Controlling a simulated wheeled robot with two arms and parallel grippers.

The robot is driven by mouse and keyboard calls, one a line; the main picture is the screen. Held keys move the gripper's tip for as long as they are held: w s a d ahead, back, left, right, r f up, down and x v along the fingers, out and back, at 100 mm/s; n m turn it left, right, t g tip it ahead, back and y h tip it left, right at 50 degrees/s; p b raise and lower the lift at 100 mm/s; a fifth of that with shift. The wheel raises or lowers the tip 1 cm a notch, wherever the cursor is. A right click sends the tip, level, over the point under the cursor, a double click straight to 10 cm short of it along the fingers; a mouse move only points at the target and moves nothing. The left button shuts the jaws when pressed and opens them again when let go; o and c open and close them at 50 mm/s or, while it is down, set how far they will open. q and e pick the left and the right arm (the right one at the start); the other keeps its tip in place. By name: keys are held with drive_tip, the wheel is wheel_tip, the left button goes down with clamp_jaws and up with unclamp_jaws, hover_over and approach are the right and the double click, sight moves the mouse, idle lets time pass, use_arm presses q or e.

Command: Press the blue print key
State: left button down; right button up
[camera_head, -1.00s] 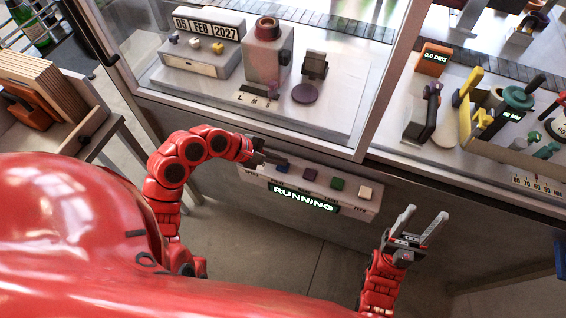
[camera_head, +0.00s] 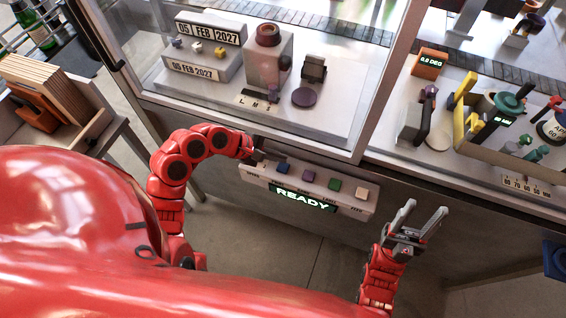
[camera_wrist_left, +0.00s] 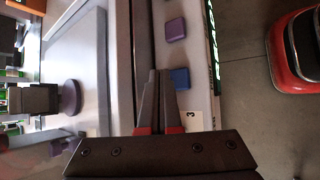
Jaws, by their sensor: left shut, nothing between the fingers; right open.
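The blue print key (camera_head: 282,168) is the leftmost coloured key on the control panel (camera_head: 258,171). It also shows in the left wrist view (camera_wrist_left: 180,78). The panel's display (camera_head: 305,200) reads READY. My left gripper (camera_head: 258,157) is shut and empty at the panel's left end. In the left wrist view its fingertips (camera_wrist_left: 158,72) lie beside the blue key, seemingly apart from it. My right gripper (camera_head: 425,209) is open and empty, right of the panel. The date unit (camera_head: 210,50) shows 05 FEB 2027 on top and on a lower front strip.
A purple key (camera_head: 308,176), a green key (camera_head: 334,184) and a pale key (camera_head: 361,192) follow on the panel. The glass cabinet's frame (camera_head: 250,131) runs just behind it. The floor ahead is clear.

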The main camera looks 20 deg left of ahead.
sight(279, 167)
use_arm(q)
drive_tip(key=shift+r+p, duration=1.95)
drive_tip(key=shift+f, duration=0.1)
